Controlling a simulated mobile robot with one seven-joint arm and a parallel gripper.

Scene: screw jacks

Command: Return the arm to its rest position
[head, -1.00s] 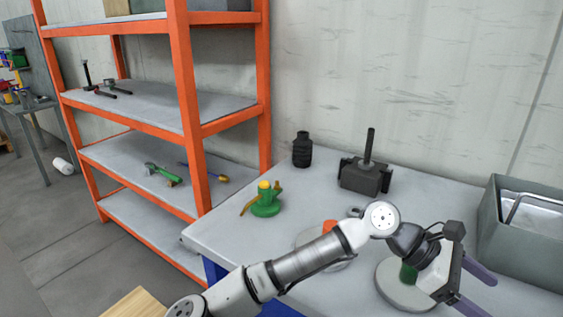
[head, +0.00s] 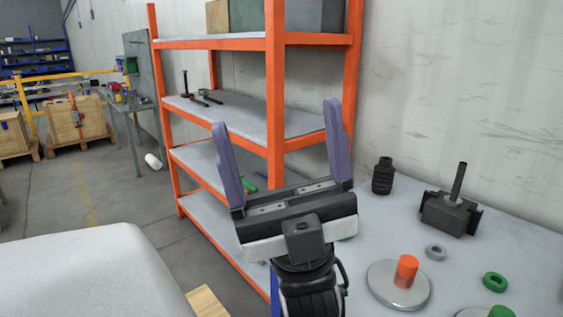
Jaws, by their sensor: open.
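My gripper (head: 284,150) is in the middle of the head view, raised close to the camera, with its two purple fingers pointing up and spread wide apart. It is open and nothing is between the fingers. It stands in front of the orange shelf and the left end of the workbench. My dark wrist shows below it. The rest of the arm is out of view or hidden.
The workbench (head: 465,262) at right holds a black ribbed bottle (head: 383,176), a dark block with a rod (head: 452,210), an orange cylinder on a disc (head: 406,272), and green (head: 495,282) and grey (head: 436,251) rings. An orange-framed shelf (head: 276,100) stands behind my gripper.

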